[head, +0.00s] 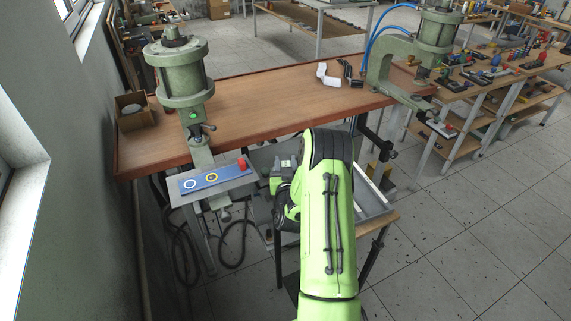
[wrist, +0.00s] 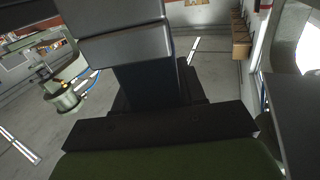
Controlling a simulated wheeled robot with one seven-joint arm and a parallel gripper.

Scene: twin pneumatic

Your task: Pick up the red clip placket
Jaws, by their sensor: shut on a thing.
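I cannot make out the red clip placket in either view. My gripper is mostly hidden behind my green arm in the head view, beside the grey tray below the bench. In the wrist view, dark parts of my gripper (wrist: 150,90) fill the middle, with grey blocks in front of them. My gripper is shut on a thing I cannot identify. A red piece (head: 242,163) sits at the right end of a blue panel (head: 215,177) with a white ring and a yellow ring, left of my arm.
A wooden bench (head: 262,92) bears a green pneumatic press (head: 182,75) at left and another (head: 436,32) at right. White and black pieces (head: 328,75) lie between them. The grey tray (head: 374,197) is partly hidden by my arm.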

